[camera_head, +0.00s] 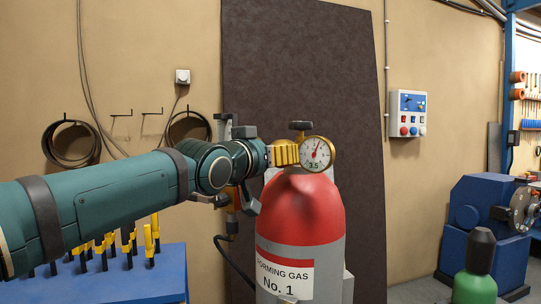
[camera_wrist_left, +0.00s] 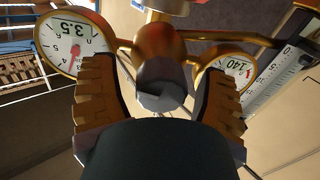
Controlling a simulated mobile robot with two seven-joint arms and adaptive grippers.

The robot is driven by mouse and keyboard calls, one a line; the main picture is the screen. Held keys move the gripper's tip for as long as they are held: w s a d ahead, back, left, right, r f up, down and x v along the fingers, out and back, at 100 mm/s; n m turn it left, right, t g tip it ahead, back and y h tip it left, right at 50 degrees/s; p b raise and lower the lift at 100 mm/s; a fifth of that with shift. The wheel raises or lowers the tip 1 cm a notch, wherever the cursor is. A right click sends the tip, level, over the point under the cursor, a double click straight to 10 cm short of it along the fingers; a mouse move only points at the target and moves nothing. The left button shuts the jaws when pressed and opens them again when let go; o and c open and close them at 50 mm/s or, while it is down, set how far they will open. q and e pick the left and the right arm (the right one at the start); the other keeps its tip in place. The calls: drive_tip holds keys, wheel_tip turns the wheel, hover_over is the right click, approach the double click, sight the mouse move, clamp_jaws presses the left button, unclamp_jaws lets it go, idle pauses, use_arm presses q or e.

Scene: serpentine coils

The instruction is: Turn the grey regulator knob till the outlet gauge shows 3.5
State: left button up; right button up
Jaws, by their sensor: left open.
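My left gripper (camera_head: 286,154) reaches in from the left at the top of the red gas cylinder (camera_head: 305,210). Its ribbed yellow fingers are apart. In the left wrist view, the grey regulator knob (camera_wrist_left: 163,84) lies between the open fingers, in front of the brass regulator body (camera_wrist_left: 160,44). I cannot tell whether either finger touches the knob. The outlet gauge (camera_head: 317,153) has a white face with the figure 3.5 and a red needle; it also shows in the left wrist view (camera_wrist_left: 66,44). In the head view, the gripper hides the knob.
A second gauge (camera_wrist_left: 236,68) with the figure 140 and a scaled tube (camera_wrist_left: 285,75) stand right of the knob. A black handwheel (camera_head: 301,125) tops the cylinder. A blue rack (camera_head: 135,280), a wall switch box (camera_head: 407,113) and a green cylinder (camera_head: 476,275) stand apart.

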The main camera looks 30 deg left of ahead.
use_arm(q)
drive_tip(key=c, duration=1.2)
drive_tip(key=shift+m+b, duration=0.4)
drive_tip(key=shift+m, duration=0.1)
drive_tip(key=o, duration=1.2)
drive_tip(key=shift+s, duration=0.1)
drive_tip(key=s, duration=1.1)
drive_tip(key=shift+s+d, duration=0.2)
drive_tip(key=shift+s, duration=0.2)
